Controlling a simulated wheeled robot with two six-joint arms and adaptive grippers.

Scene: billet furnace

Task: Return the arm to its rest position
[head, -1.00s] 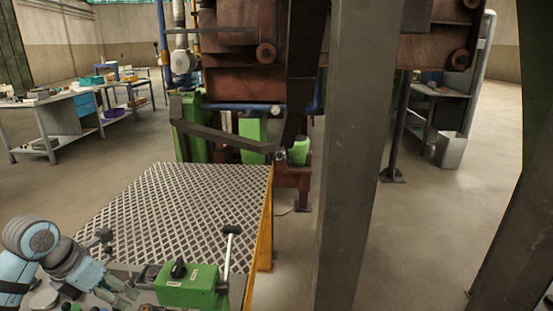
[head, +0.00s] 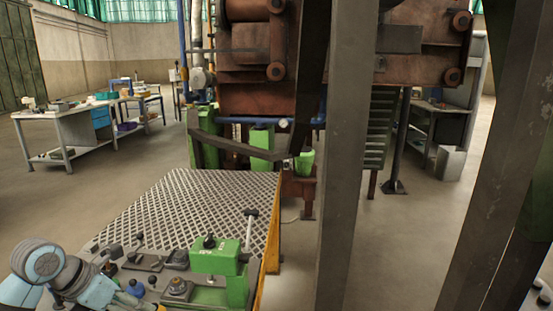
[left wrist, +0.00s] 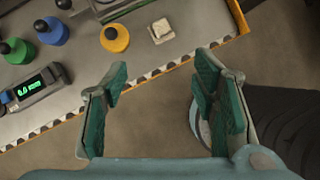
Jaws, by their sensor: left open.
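My left arm (head: 40,262) comes in at the lower left of the head view, beside the control desk (head: 205,295). Its fingers are not clearly seen there, being at or below the bottom edge. In the left wrist view my left gripper (left wrist: 172,88) is open and empty, its two green-padded fingers spread wide. It hangs over the front edge of the desk, with bare floor between and beyond the fingers. My right gripper and arm are not in view.
The desk carries a green lever box (head: 215,256), a yellow-collared button (left wrist: 114,39), a blue one (left wrist: 52,31) and a digital display (left wrist: 36,86). A diamond-plate platform (head: 190,205) lies beyond. A grey post (head: 345,180) stands right of it.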

